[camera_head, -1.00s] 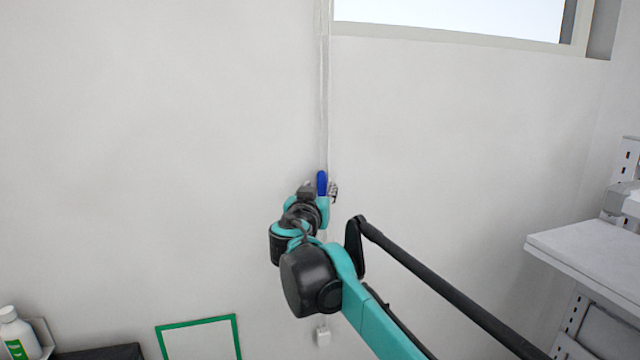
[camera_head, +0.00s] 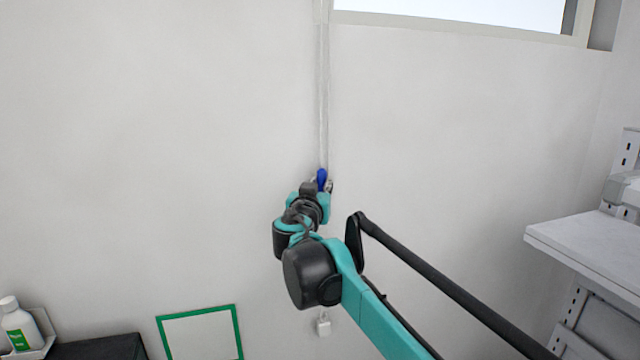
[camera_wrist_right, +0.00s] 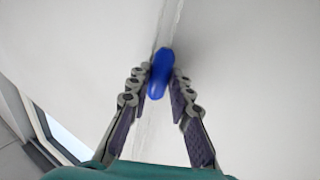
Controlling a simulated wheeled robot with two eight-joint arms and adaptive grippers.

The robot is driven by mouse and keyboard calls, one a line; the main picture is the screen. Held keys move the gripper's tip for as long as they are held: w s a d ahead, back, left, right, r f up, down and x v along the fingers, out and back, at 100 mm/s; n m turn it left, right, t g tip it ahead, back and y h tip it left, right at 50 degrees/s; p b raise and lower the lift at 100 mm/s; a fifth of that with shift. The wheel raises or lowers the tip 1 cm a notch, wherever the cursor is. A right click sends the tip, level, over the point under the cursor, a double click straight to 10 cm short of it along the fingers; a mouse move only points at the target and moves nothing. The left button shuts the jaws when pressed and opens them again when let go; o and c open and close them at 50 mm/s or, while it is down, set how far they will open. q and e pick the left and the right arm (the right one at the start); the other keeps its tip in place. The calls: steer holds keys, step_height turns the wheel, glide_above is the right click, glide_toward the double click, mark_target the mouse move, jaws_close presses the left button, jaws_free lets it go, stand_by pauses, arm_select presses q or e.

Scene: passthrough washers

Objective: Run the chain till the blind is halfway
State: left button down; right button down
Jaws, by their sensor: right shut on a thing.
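The pale chain (camera_head: 323,100) hangs down the wall beside the window, with a blue grip piece (camera_head: 321,178) on it. In the right wrist view the blue grip piece (camera_wrist_right: 160,74) sits between the fingertips of my right gripper (camera_wrist_right: 160,82), which is shut on it; the chain (camera_wrist_right: 170,25) runs on beyond it. In the head view my right gripper (camera_head: 325,187) is mostly hidden behind its own wrist. A small white weight or fitting (camera_head: 323,325) shows lower down. The blind itself cannot be made out at the window (camera_head: 460,12). My left gripper is out of view.
A white shelf (camera_head: 590,240) stands at the right. A green-framed panel (camera_head: 200,335) is on the wall low down. A white bottle (camera_head: 18,325) and a dark box (camera_head: 100,347) are at the lower left. The wall around the chain is clear.

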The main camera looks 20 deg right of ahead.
step_height(320, 180, down, 18)
steer(key=b, duration=1)
steer(key=c, duration=1.3)
jaws_free()
steer(key=shift+c, duration=0.2)
steer(key=v, duration=1.2)
